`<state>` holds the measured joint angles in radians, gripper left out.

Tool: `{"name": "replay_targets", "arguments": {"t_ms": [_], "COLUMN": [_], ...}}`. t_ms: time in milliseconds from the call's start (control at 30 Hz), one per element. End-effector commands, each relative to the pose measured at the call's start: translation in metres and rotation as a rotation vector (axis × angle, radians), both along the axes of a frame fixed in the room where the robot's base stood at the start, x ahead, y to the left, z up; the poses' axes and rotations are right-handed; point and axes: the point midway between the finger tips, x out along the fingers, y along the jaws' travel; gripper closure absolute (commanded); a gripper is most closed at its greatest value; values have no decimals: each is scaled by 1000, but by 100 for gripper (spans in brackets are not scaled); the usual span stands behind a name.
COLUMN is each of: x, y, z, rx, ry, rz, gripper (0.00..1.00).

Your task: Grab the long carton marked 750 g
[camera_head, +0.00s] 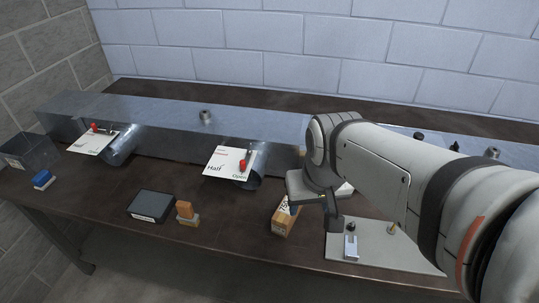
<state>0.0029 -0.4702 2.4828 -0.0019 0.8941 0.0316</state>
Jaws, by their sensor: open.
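I cannot tell whether a finger touches the carton.
A small wood-coloured block (186,212) and a black box (152,206) stand to the left. A metal duct (170,115) with tagged branches runs along the back. A pale plate (385,250) with fittings lies right. Bare bench lies between block and carton.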

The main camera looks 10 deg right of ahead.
Motion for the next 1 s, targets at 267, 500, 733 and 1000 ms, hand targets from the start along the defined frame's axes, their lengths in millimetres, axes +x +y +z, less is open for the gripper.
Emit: {"name": "replay_targets", "arguments": {"t_ms": [267,500,733,1000], "x": [64,121,149,154], "y": [-3,-1,0,0], "z": [-50,-111,-150,-176], "rx": [45,68,74,74], "ry": [99,181,220,230], "rz": [-218,-447,-577,-606], "gripper": [29,29,29,29]}}
